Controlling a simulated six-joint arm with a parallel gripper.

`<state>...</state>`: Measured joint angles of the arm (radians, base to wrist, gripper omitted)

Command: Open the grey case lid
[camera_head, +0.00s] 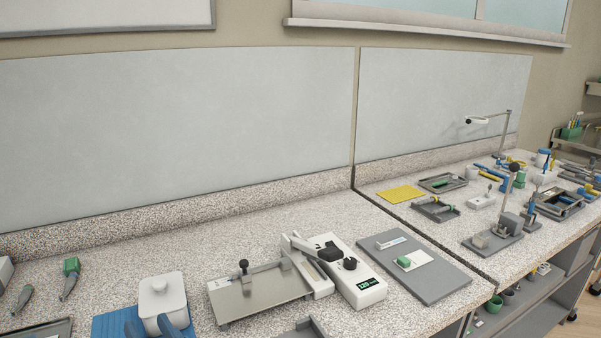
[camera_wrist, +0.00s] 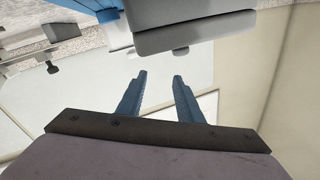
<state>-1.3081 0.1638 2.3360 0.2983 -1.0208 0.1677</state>
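The pale grey case (camera_head: 165,318) stands on a blue mat (camera_head: 103,324) at the lower left of the head view. In the head view the fingertips (camera_head: 148,323) overlap the front of the case at the bottom edge.
A metal tray fixture (camera_head: 262,292) with a black knob and a white display device (camera_head: 350,275) stand to the right. The counter behind the case is clear.

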